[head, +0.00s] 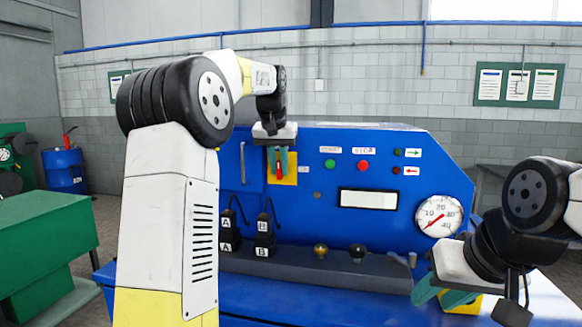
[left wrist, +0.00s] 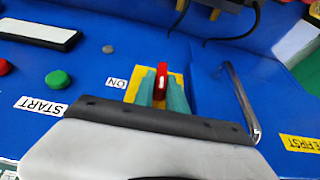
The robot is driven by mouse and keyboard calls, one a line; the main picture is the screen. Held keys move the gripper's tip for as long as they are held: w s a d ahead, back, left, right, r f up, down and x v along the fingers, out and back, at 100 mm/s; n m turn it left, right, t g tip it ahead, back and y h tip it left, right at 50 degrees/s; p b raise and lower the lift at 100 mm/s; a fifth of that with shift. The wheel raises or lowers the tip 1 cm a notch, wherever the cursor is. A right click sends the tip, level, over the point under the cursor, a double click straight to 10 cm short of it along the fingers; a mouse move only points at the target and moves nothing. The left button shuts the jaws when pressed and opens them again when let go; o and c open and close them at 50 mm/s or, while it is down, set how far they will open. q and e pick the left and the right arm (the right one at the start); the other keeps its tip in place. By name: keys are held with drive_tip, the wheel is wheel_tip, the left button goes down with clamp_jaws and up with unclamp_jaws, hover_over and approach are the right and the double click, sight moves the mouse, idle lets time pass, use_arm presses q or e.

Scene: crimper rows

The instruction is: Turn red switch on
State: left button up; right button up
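The red switch (head: 279,172) is a small red lever on a yellow plate (head: 291,178) on the front of the blue machine. It also shows in the left wrist view (left wrist: 162,80), standing out from its plate, with an ON label (left wrist: 116,83) beside the plate. My left gripper (head: 277,160) is at the switch. Its teal fingers (left wrist: 162,90) lie close on both sides of the red lever and appear shut on it. They hide part of the lever and plate. My right gripper (head: 442,294) is at the lower right, its teal fingers apart with nothing held between them.
Green (head: 330,164) and red (head: 363,166) buttons, a display (head: 368,199) and a gauge (head: 439,215) are right of the switch. Black connectors marked A and B (head: 264,236) stand below it. A metal handle (left wrist: 240,102) rises close to my left gripper.

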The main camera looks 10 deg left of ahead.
use_arm(q)
clamp_jaws()
drive_tip(key=y, duration=0.2)
drive_tip(key=shift+d+m+y, duration=0.3)
drive_tip(key=shift+y, duration=0.1)
drive_tip(key=m+t+y, duration=0.1)
drive_tip(key=y, duration=0.3)
drive_tip(key=f+m+y, duration=0.1)
drive_tip(key=y, duration=0.4)
drive_tip(key=m+t+y, duration=0.1)
drive_tip(key=y, duration=0.3)
drive_tip(key=shift+d+f+m+t+y, duration=0.2)
drive_tip(key=shift+d+m+t+y, duration=0.1)
drive_tip(key=shift+d+m, duration=0.1)
